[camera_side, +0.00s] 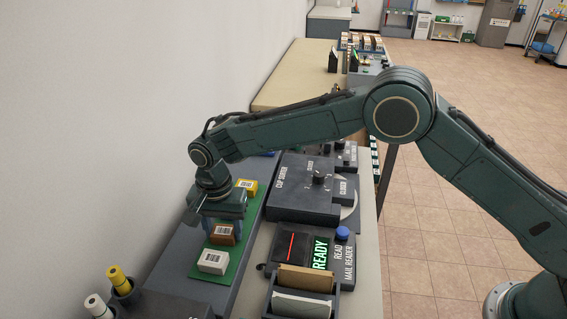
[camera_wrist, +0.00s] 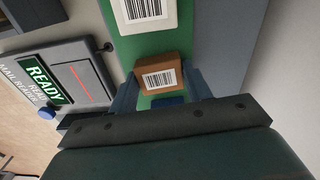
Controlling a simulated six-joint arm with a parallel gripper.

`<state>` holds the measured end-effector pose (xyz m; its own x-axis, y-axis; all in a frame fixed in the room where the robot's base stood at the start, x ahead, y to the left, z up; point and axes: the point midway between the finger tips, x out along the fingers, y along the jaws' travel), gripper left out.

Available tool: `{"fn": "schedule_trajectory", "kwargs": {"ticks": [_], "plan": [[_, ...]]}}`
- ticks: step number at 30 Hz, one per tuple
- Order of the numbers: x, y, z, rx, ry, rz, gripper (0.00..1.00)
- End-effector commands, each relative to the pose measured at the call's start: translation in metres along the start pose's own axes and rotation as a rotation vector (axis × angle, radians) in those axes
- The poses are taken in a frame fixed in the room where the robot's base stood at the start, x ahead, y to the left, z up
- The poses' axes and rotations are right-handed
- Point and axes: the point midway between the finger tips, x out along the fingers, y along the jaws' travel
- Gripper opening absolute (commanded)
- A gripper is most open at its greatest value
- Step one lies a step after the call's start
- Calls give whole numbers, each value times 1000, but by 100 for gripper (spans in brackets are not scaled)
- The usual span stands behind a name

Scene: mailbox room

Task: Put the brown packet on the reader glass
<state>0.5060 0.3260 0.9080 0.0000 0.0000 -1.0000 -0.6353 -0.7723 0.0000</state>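The brown packet (camera_side: 222,234) with a barcode label lies on a green mat (camera_side: 232,262), between a yellow packet (camera_side: 247,187) and a white packet (camera_side: 213,261). It also shows in the wrist view (camera_wrist: 159,75). My gripper (camera_side: 224,226) points down over it, one finger on each side; in the wrist view the fingers (camera_wrist: 162,88) flank the packet and look open, with any contact hard to see. The reader glass (camera_side: 291,247), dark with a red line, is on the mail reader right of the mat. The glass (camera_wrist: 82,83) is bare.
The mail reader has a lit READY sign (camera_side: 320,253) and a blue button (camera_side: 342,233). A dark box with a knob (camera_side: 318,178) stands behind it, and an envelope holder (camera_side: 303,291) in front. Yellow and white cylinders (camera_side: 119,280) stand at lower left, near the wall.

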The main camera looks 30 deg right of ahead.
Motion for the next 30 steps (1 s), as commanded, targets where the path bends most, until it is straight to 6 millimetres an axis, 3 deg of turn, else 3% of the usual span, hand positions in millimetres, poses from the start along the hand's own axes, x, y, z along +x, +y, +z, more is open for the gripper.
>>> {"fn": "schedule_trajectory", "kwargs": {"ticks": [1, 3, 4, 30], "plan": [[0, 0, 0, 0, 0, 0, 38], [0, 0, 0, 0, 0, 0, 24], [0, 0, 0, 0, 0, 0, 24], [-29, 0, 0, 0, 1, -2, 24]]}}
